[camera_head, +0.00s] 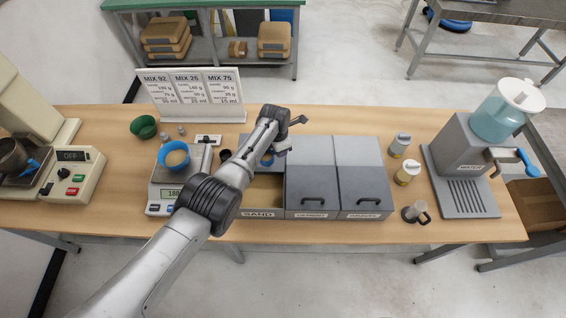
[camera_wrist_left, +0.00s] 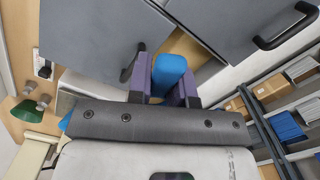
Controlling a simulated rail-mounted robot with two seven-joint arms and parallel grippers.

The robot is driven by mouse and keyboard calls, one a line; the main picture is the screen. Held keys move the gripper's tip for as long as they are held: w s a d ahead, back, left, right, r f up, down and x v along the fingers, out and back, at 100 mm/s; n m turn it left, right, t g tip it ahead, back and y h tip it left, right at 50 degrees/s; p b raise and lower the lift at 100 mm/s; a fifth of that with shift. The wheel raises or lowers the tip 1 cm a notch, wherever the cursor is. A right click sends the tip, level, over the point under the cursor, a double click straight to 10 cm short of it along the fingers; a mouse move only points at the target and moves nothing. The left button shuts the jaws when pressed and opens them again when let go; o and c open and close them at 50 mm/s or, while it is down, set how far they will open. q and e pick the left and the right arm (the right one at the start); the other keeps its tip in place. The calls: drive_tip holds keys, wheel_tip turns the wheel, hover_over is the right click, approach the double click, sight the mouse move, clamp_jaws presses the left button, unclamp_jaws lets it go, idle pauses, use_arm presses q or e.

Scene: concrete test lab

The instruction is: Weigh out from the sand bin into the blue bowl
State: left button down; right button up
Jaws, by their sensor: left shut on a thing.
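The blue bowl (camera_head: 173,155) sits on the scale (camera_head: 168,190) and has tan material in it. The scale display is lit, but I cannot read it fully. The sand bin (camera_head: 258,214) is the left of the three bins; its front part is open and tan sand shows inside. My left arm crosses over it. My left gripper (camera_wrist_left: 166,82) is shut on a blue handle (camera_wrist_left: 170,66), probably of a scoop; a bit of blue (camera_head: 267,160) also shows beside the arm in the head view. The handle's far end is hidden. My right gripper is not in view.
Two closed grey bins (camera_head: 337,185) stand right of the sand bin. Further right are small jars (camera_head: 407,172), a cup (camera_head: 416,212) and the water dispenser (camera_head: 465,165). A green bowl (camera_head: 143,127) and recipe board (camera_head: 190,95) stand behind the scale. A machine (camera_head: 60,170) is at left.

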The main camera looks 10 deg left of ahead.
use_arm(q)
drive_tip(key=shift+s+d+f+t+h+p, duration=0.75)
drive_tip(key=shift+s+f+p, duration=0.75)
drive_tip(key=shift+f, duration=0.75)
drive_tip(key=s+a+t+h+b, duration=0.5)
drive_tip(key=t+h+b, duration=0.5)
drive_tip(key=b, duration=0.8)
drive_tip(key=shift+a+r+n+h+b, duration=0.15)
drive_tip(key=shift+a+n+h+b, duration=0.2)
drive_tip(key=shift+h, duration=0.4)
